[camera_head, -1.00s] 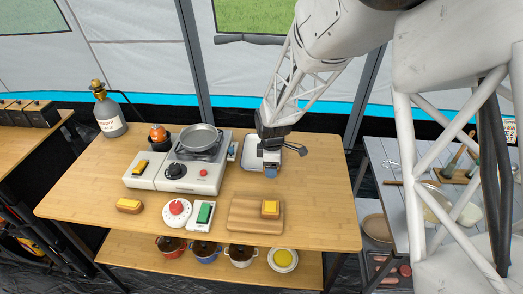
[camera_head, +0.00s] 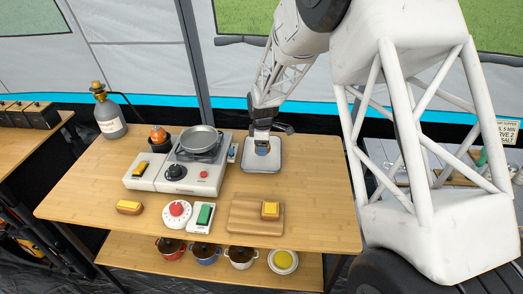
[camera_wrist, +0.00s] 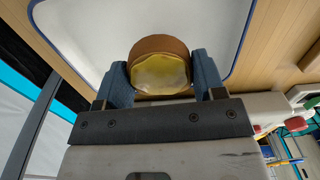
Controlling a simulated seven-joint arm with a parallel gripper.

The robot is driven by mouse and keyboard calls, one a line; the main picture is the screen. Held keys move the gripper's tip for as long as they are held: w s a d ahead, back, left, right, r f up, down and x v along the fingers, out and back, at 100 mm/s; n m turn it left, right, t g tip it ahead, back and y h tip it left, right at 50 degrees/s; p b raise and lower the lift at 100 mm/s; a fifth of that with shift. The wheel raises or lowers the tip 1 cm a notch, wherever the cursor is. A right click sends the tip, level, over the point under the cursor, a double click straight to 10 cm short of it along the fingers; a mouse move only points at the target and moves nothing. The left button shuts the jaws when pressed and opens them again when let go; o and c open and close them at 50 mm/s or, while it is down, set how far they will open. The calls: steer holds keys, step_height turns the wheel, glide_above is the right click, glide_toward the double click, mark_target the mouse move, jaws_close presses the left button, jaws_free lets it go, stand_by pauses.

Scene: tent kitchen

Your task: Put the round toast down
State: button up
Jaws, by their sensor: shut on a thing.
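My gripper (camera_wrist: 160,85) is shut on the round toast (camera_wrist: 160,72), with one blue finger on each side of it. The toast has a brown crust and a pale yellow face. It is over the white tray with a dark blue rim (camera_head: 262,168), which fills much of the wrist view (camera_wrist: 95,30). In the head view my gripper (camera_head: 262,147) points down over the tray, and the toast is mostly hidden by the fingers. I cannot tell whether the toast touches the tray.
The stove with a grey pan (camera_head: 200,138) stands left of the tray. A wooden board (camera_head: 245,222) with a yellow-topped piece (camera_head: 270,210) lies in front. A red-knobbed timer (camera_head: 177,212) and a green-topped device (camera_head: 204,215) stand beside it. The table's right side is clear.

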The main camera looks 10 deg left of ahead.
steer(key=shift+w+a, duration=0.3)
steer(key=shift+w, duration=0.45)
steer(key=shift+f, duration=0.1)
steer(key=shift+f, duration=1.7)
steer(key=shift+f, duration=0.1)
steer(key=o, duration=0.9)
steer(key=shift+f, duration=0.1)
steer(key=shift+r, duration=0.2)
step_height(320, 180, up, 12)
steer(key=shift+f, duration=0.1)
